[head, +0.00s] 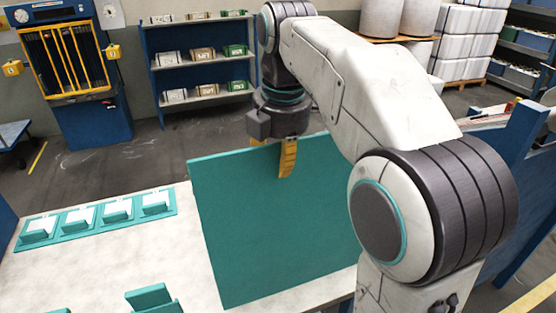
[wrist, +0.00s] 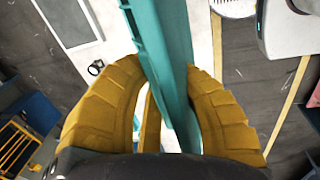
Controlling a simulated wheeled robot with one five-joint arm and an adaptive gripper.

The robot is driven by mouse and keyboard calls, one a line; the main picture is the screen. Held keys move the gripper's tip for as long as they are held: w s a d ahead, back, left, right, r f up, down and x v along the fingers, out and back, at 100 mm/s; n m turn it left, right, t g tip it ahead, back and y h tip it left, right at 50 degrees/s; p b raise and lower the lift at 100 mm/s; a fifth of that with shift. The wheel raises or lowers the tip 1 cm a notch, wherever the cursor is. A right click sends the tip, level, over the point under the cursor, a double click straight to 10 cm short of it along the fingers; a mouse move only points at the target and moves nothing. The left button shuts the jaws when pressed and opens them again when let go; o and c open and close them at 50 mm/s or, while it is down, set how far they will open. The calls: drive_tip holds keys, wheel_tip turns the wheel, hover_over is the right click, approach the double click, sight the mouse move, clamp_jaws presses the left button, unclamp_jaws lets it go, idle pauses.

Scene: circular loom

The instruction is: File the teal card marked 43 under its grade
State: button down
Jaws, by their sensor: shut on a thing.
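A large flat teal card (head: 275,235) stands upright, slightly tilted, over the pale table. No number shows on the side facing the head camera. My gripper (head: 284,164) is shut on its upper edge, with one yellow finger in front of the card. In the wrist view, the yellow fingers of my gripper (wrist: 172,80) close on both sides of the teal card (wrist: 170,50), seen edge-on. I cannot tell whether the card's lower edge touches the table.
The pale table (head: 120,265) has a row of several teal holders with white labels (head: 100,215) at its far left. More teal pieces (head: 150,298) stand at the near edge. A blue shelf (head: 200,95) with small boxes stands behind. Between row and near pieces the table is clear.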

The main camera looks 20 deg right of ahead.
sight(280, 155)
drive_tip(key=shift+f, duration=0.2)
idle(0.4)
drive_tip(key=shift+f+b, duration=1.9)
drive_tip(key=shift+f, duration=0.25)
drive_tip(key=c, duration=1.1)
unclamp_jaws()
drive_tip(key=shift+r, duration=0.15)
drive_tip(key=shift+s+r, duration=0.2)
drive_tip(key=shift+r, duration=1)
drive_tip(key=shift+s+r, duration=0.15)
drive_tip(key=shift+r, duration=1.05)
drive_tip(key=shift+s+r, duration=0.2)
drive_tip(key=shift+r, duration=1)
